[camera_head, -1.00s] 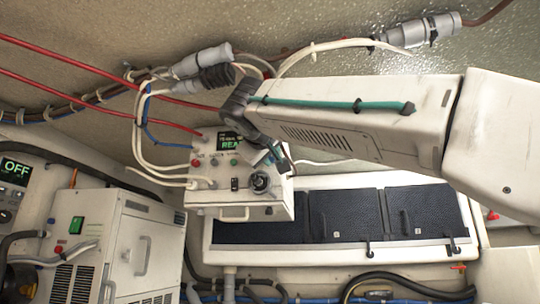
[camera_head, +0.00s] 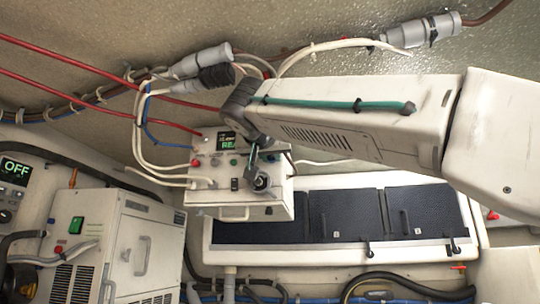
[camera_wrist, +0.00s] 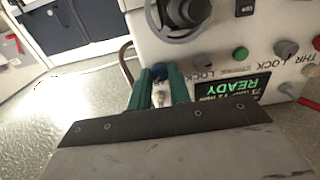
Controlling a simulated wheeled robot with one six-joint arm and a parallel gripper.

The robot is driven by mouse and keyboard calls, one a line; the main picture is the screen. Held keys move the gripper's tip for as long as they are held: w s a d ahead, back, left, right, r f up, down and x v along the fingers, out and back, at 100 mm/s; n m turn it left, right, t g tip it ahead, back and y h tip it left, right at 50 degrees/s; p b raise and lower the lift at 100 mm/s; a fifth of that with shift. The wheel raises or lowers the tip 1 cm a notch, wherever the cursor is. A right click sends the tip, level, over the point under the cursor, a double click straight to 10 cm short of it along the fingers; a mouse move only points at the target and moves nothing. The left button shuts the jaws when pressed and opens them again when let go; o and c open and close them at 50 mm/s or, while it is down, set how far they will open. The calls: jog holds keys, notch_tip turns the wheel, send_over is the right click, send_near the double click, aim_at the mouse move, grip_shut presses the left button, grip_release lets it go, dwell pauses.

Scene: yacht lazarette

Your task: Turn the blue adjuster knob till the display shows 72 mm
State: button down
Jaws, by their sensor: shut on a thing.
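The blue adjuster knob (camera_wrist: 160,70) shows as a small blue piece between the teal fingers of my gripper (camera_wrist: 160,84) in the wrist view. My gripper is shut on it, and the fingers hide most of it. In the head view my gripper (camera_head: 254,155) is at the front of the white control box (camera_head: 205,212). The lit display (camera_wrist: 230,88) is upside down in the wrist view and reads READY in green. In the head view my arm partly hides the display (camera_head: 227,140).
A black knob inside a grey ring (camera_wrist: 180,14) sits close to my fingers. A green button (camera_wrist: 240,53) and a red button (camera_wrist: 316,42) are on the same panel. Red and white cables (camera_head: 150,150) run to the box. Dark panels (camera_head: 390,215) lie to its right.

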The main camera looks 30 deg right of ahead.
jog(key=shift+m, duration=1.5)
jog(key=c, duration=1.3)
grip_release()
jog(key=v, duration=0.8)
jog(key=shift+w, duration=0.1)
